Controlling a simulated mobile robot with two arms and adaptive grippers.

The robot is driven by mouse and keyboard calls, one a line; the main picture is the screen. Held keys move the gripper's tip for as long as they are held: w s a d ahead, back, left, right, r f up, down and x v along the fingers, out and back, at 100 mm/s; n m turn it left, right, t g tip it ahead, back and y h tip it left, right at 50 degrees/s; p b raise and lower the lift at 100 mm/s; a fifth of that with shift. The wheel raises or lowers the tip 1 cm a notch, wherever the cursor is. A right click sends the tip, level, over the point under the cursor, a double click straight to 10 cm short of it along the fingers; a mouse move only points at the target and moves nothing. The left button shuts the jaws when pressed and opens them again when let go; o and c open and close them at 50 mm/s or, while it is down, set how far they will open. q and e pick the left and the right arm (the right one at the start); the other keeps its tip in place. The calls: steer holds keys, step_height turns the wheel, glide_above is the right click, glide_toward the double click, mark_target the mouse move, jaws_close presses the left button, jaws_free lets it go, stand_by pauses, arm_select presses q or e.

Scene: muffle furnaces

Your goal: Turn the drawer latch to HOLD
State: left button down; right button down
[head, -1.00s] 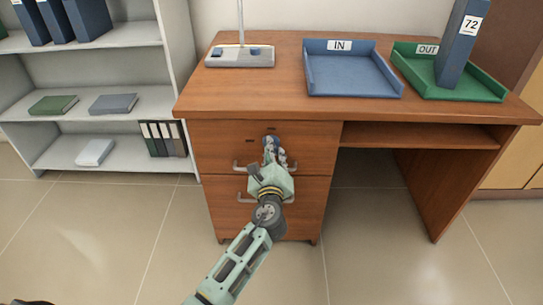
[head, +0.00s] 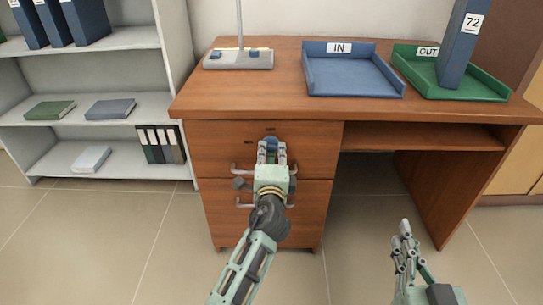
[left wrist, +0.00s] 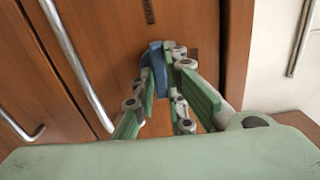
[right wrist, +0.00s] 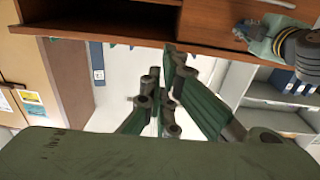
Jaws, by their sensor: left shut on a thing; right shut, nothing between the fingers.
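In the head view only a blue bit of the latch (head: 269,142) shows above the fingers. The label words are too small to read. My right gripper (head: 403,230) is shut and empty, in front of the desk at the lower right.
The upper handle (head: 234,169) and lower handle (head: 240,204) sit close around my left gripper. The desk top (head: 290,105) holds a blue IN tray (head: 350,88), a green OUT tray (head: 480,95) with a binder, and a lamp base (head: 238,60). A shelf (head: 100,45) stands left.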

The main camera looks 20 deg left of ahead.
arm_select(q)
steer(key=shift+n, duration=0.5)
arm_select(e)
steer(key=shift+a+r+t+y, duration=0.15)
steer(key=shift+r+t+y, duration=0.25)
steer(key=shift+r, duration=0.7)
arm_select(q)
steer(key=c, duration=1.8)
jaws_free()
steer(key=v, duration=0.7)
steer(key=shift+s, duration=0.3)
steer(key=shift+d, duration=0.1)
